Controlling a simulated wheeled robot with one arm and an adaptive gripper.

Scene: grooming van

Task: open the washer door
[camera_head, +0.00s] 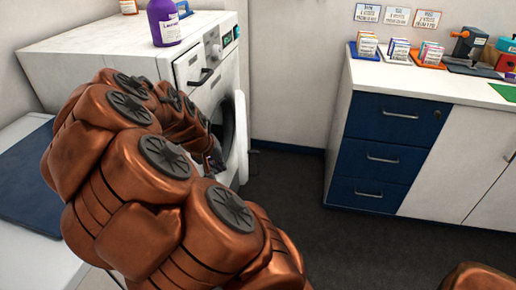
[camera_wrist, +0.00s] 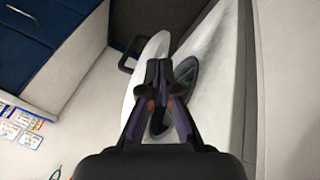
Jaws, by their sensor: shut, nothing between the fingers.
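The white washer (camera_head: 110,55) stands at the left in the head view. Its round door (camera_head: 241,140) stands partly open, seen nearly edge-on, with the dark opening beside it. In the wrist view the door (camera_wrist: 150,62) shows as a thin white disc with a dark handle (camera_wrist: 128,55) on its outer side; the washer front (camera_wrist: 215,65) is to the right. My gripper (camera_wrist: 166,66) is shut and empty, at the gap between door and washer front. In the head view my arm hides much of the washer front and most of my gripper (camera_head: 217,160). Contact with the door cannot be told.
A purple bottle (camera_head: 163,22) stands on the washer top. A counter with blue drawers (camera_head: 378,155) is at the right, holding card stacks (camera_head: 399,50) and tools. Dark floor (camera_head: 290,195) lies clear between washer and counter. A blue-topped surface (camera_head: 28,175) is at the left.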

